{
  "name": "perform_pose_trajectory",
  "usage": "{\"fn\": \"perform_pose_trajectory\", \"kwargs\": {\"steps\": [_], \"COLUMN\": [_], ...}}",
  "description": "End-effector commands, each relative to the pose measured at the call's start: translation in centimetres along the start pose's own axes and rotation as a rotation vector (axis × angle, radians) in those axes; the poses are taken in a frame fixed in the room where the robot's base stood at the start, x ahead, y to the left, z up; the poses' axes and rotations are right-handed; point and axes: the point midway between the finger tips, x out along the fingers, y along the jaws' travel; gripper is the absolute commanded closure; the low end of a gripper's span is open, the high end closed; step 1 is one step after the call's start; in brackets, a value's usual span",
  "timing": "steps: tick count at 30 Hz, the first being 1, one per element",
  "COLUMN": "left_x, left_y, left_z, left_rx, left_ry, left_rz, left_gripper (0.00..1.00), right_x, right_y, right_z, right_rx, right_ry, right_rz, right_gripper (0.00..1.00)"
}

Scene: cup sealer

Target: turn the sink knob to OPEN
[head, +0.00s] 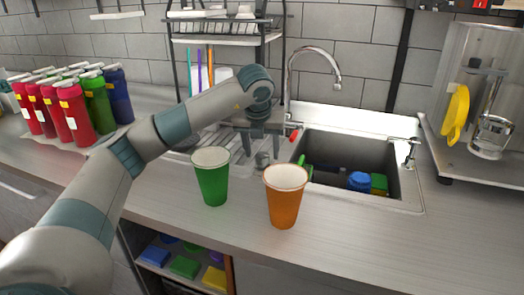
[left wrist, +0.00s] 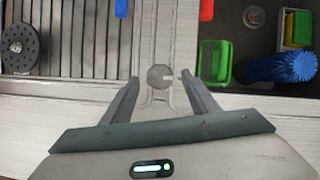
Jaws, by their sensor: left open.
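The sink knob appears to be the small grey faceted piece (left wrist: 160,76) with a short pointer in the left wrist view. It sits on the counter left of the sink and also shows in the head view (head: 262,160). My left gripper (head: 262,148) points down above it, fingers apart. In the left wrist view my left gripper (left wrist: 159,85) has one finger on each side of the knob, with visible gaps and no clear contact. The sink (head: 345,150) lies to the right, with a curved faucet (head: 315,51) behind. I cannot read any OPEN mark. My right gripper is not in view.
A green cup (head: 212,180) and an orange cup (head: 284,200) stand in front of the gripper. A metal rack (head: 225,40) is behind it. Several coloured bottles (head: 75,115) stand at the left. A blue item (head: 360,181) lies in the sink.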

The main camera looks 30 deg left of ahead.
Motion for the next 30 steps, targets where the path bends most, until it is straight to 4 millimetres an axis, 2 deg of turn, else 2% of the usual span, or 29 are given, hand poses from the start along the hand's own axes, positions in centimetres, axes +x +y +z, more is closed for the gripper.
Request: {"fn": "perform_pose_trajectory", "kwargs": {"steps": [6,15,20,21,30], "left_x": [1.25,1.34,1.33,1.32,1.37], "left_y": [0.04,0.04,0.04,0.04,0.08], "left_z": [0.01,0.00,0.01,0.01,0.00], "left_rx": [-0.001,-0.001,-0.001,-0.001,0.016], "left_ry": [0.000,-0.001,-0.001,-0.001,-0.001], "left_rz": [0.000,0.000,0.000,0.000,-0.006], "left_gripper": [0.46,0.46,0.84,0.87,0.87], "right_x": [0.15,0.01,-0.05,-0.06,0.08], "right_y": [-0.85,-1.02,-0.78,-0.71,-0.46], "right_z": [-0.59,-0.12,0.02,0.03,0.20], "right_rx": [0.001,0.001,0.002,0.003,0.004], "right_ry": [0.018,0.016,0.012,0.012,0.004], "right_rz": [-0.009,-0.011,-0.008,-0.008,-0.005], "right_gripper": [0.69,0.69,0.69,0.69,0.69]}}
